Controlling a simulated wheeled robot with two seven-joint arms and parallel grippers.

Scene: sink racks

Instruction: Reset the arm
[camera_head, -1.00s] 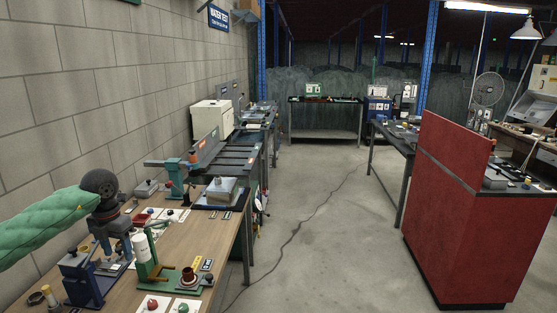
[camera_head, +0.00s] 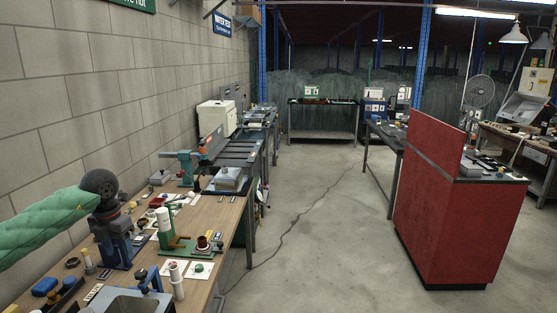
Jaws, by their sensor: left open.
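My left arm comes in from the left in a green padded sleeve, with a dark round wrist joint. My left gripper (camera_head: 114,238) hangs down from it over the wooden workbench (camera_head: 222,232), open, with nothing visible between its fingers. A dark blue stand (camera_head: 128,256) is just behind and below the fingers and overlaps them in the picture, so I cannot tell whether they touch. My right gripper is not in view.
A green stand with a white cylinder (camera_head: 165,228) is right of the gripper. A red cabinet (camera_head: 440,215) stands right.

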